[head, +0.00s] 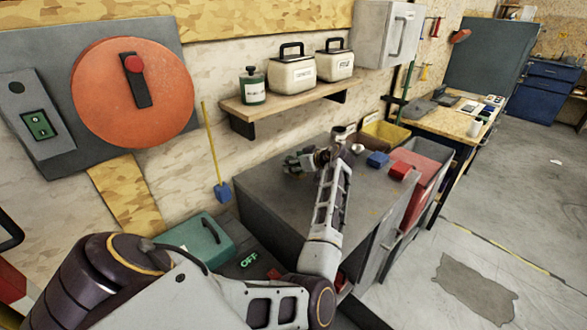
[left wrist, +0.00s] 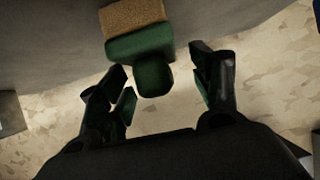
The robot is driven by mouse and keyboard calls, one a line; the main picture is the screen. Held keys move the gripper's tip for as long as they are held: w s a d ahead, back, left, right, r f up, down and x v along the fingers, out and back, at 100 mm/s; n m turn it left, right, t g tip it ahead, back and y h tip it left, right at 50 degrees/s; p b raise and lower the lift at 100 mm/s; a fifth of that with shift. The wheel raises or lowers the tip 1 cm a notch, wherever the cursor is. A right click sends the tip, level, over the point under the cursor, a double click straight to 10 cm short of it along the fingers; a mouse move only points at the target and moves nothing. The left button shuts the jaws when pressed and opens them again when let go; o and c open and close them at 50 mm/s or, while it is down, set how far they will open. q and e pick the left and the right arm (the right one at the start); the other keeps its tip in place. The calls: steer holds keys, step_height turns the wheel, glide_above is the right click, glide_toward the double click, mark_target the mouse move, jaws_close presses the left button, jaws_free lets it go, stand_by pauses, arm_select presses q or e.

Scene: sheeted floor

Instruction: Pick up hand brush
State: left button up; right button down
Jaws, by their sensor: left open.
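The hand brush (left wrist: 140,45) shows in the left wrist view with tan bristles at the top and a green body whose short rounded handle end points toward my gripper. My left gripper (left wrist: 160,72) is open, with one dark finger on each side of the handle end. I see a gap on both sides. In the head view my left gripper (head: 301,161) is low over the grey cabinet top (head: 270,195), near its wall side. The brush is too small and mixed with the fingers there to make out clearly. My right gripper is out of view.
A wooden shelf (head: 290,97) with a green canister and two white boxes is above the cabinet. A blue block (head: 377,159), a red block (head: 399,170) and a yellow bin (head: 385,136) are to the right. A green case (head: 200,240) is at the left.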

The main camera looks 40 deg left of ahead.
arm_select(q)
steer(key=c, duration=1.2)
steer(key=shift+r, duration=5)
